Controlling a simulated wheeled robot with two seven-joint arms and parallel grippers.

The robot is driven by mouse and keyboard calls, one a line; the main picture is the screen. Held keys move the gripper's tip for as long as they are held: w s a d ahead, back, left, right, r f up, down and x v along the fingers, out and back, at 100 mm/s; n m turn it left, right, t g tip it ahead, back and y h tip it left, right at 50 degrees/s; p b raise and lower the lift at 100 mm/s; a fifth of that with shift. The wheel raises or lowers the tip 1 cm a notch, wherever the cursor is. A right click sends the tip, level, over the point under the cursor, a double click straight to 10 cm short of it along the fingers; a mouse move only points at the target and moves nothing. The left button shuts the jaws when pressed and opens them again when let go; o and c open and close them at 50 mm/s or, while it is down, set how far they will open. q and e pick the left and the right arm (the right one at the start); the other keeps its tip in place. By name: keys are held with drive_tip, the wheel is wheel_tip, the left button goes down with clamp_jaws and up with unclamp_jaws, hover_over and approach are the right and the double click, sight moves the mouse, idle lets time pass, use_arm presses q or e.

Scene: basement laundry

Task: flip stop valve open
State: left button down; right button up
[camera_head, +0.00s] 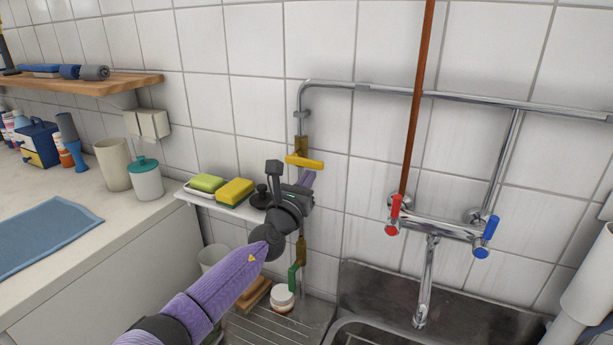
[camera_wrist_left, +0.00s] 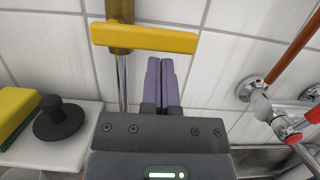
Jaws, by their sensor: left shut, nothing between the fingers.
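A stop valve with a yellow lever (camera_head: 304,162) sits on a brass body on the vertical chrome pipe at the tiled wall. The lever lies roughly level, across the pipe, and reaches right of it. It also fills the upper part of the left wrist view (camera_wrist_left: 150,38). My left gripper (camera_head: 308,179) is shut with nothing between its purple fingers. In the left wrist view the fingertips (camera_wrist_left: 161,62) are just below the lever's middle, right of the pipe; I cannot tell whether they touch it. Lower on the pipe is another valve with a green handle (camera_head: 292,277). My right gripper is not in view.
Left of the pipe, a white ledge (camera_head: 221,207) bears sponges (camera_head: 235,191) and a black knob-like object (camera_wrist_left: 60,119). To the right are a red rod (camera_head: 416,110), a mixer tap (camera_head: 437,228) and a metal sink (camera_head: 400,334). A white jar (camera_head: 282,298) stands below.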

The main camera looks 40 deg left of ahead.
use_arm(q)
drive_tip(key=shift+r+n+p, duration=0.15)
drive_tip(key=shift+n+p, duration=0.15)
drive_tip(key=shift+n, duration=0.1)
drive_tip(key=shift+w+d+r+n, duration=0.1)
drive_tip(key=shift+d+r+n, duration=0.05)
drive_tip(key=shift+n, duration=0.25)
